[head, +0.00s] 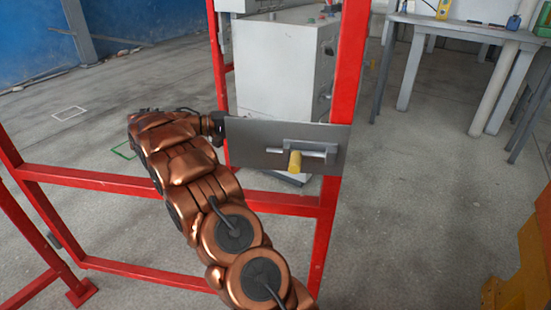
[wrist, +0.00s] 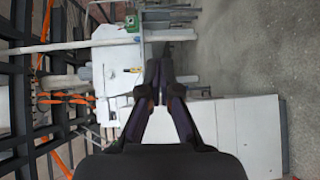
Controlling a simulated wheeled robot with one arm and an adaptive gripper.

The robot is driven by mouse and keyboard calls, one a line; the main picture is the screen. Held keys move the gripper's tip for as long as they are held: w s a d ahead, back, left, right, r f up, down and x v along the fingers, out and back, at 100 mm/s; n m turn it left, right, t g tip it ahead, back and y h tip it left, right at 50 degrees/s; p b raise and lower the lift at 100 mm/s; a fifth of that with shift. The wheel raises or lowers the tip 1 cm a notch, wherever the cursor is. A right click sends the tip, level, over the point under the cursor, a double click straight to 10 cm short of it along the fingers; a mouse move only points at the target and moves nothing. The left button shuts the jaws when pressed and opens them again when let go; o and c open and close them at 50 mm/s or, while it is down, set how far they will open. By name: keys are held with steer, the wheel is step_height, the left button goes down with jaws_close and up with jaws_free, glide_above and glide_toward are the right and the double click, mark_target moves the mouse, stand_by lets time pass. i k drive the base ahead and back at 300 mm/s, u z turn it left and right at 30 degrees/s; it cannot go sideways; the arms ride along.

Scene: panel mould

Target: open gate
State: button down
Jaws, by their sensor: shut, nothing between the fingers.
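The gate is a red metal frame (head: 329,210) with a grey latch plate (head: 256,142). A sliding bolt (head: 312,151) with a yellow handle (head: 295,162) sits on the plate near the right red post. The handle hangs downward. My gripper (head: 216,128) is at the plate's left edge, left of the handle and apart from it; its fingers are mostly hidden in the head view. In the wrist view my gripper (wrist: 166,68) has its fingers together, with nothing between them. The latch does not show clearly in the wrist view.
A grey-white cabinet (head: 275,70) stands behind the gate. A workbench (head: 465,32) with tools stands at the back right. An orange-yellow object (head: 525,255) is at the right edge. Red lower rails (head: 95,180) run to the left. Bare concrete floor (head: 415,190) lies right of the post.

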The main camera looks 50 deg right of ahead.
mark_target(249, 139)
steer(key=u, duration=2.05)
steer(key=i, duration=1)
steer(key=z, duration=3.1)
